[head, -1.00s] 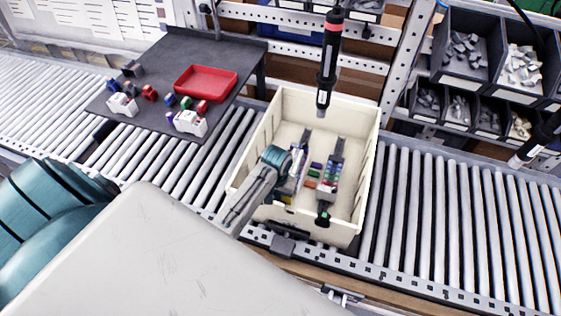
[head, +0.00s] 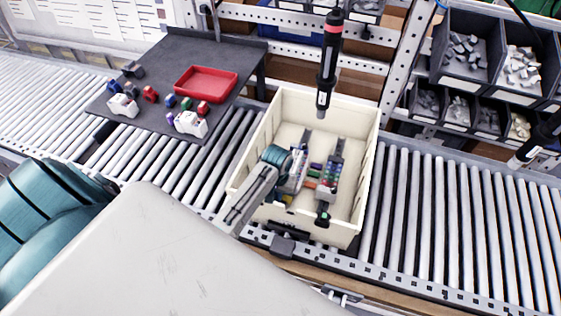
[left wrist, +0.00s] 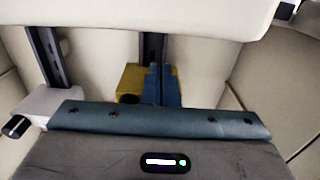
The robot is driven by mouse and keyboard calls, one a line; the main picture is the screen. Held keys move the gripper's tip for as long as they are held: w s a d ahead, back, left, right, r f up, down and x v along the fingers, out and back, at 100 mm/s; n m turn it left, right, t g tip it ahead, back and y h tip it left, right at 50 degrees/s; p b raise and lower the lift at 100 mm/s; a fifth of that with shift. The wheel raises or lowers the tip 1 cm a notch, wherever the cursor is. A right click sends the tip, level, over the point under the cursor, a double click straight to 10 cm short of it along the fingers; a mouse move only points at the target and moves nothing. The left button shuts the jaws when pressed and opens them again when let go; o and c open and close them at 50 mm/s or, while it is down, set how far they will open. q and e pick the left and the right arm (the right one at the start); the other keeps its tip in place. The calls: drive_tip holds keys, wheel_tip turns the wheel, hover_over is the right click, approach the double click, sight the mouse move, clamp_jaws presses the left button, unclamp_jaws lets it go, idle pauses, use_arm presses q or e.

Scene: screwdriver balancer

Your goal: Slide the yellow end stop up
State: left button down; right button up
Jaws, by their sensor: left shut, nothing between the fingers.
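The yellow end stop (left wrist: 132,80) shows in the left wrist view, on a dark upright rail (left wrist: 153,46) against the pale bin wall. My left gripper (left wrist: 166,84) is shut, its blue fingers close together in front of the block. They hide its middle, and yellow shows on both sides. I cannot tell whether they touch it. In the head view my left wrist (head: 277,158) reaches into the cream bin (head: 352,218), and its fingertips are hard to make out. My right gripper is not in view.
A second rail (left wrist: 43,55) with a grey block (left wrist: 48,102) stands left in the wrist view. A screwdriver (head: 328,65) hangs over the bin's far side. A dark table with a red tray (head: 206,83) is at the back left. Roller conveyor flanks the bin.

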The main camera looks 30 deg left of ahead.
use_arm(q)
drive_tip(key=shift+w+a, duration=0.15)
drive_tip(key=shift+w, duration=0.45)
drive_tip(key=shift+w+a, duration=0.15)
drive_tip(key=shift+w, duration=0.4)
idle(3.5)
drive_tip(key=shift+s+d, duration=0.1)
drive_tip(key=shift+s, duration=0.3)
idle(0.4)
drive_tip(key=shift+r, duration=0.2)
drive_tip(key=shift+r, duration=0.8)
drive_tip(key=shift+r, duration=0.1)
drive_tip(key=shift+r, duration=0.3)
wheel_tip(320, 180, up, 11)
drive_tip(key=shift+s, duration=0.4)
drive_tip(key=shift+f, duration=0.1)
